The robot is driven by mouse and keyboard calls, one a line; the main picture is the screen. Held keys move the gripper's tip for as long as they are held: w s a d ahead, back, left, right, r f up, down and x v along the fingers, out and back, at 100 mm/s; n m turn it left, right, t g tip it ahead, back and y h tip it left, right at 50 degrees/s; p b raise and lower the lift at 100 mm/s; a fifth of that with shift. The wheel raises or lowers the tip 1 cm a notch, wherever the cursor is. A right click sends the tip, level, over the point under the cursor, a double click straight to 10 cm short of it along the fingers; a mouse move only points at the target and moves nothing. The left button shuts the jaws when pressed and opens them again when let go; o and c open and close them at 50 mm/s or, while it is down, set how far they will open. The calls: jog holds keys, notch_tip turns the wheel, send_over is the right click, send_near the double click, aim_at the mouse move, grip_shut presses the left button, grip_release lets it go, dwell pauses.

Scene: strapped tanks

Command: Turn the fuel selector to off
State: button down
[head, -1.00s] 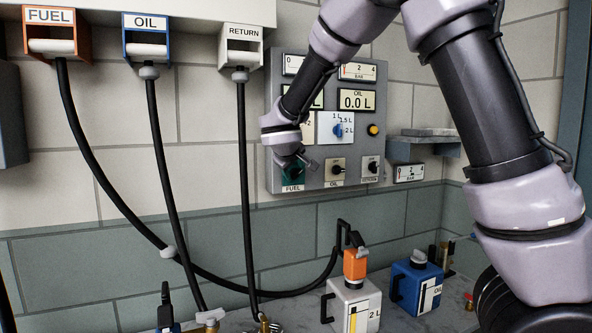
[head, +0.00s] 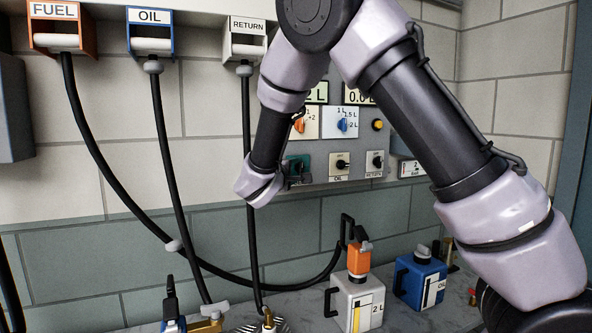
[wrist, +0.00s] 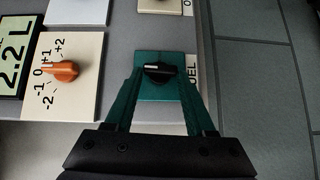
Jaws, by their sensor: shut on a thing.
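The fuel selector (wrist: 158,71) is a black knob with a light pointer mark on a green plate (wrist: 150,91) labelled FUEL, on the grey wall panel. In the wrist view my gripper (wrist: 159,75) has its two green fingers on either side of the knob and is shut on it. The pointer mark lies crosswise in the wrist view; I cannot read an off mark. In the head view the knob is mostly hidden by my gripper (head: 288,172) and wrist at the panel's lower left.
The orange fuel dial (wrist: 61,71) sits beside the selector. The oil selector (head: 340,164) and return selector (head: 375,161) are to its right. Black hoses hang left of my arm.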

jog(key=shift+d+f+n+h, duration=0.1)
jog(key=shift+f+n+h, duration=0.05)
jog(key=shift+n+h, duration=0.15)
dwell(0.4)
jog(key=shift+c, duration=1.2)
grip_release()
jog(key=v, duration=1)
jog(key=shift+s, duration=0.4)
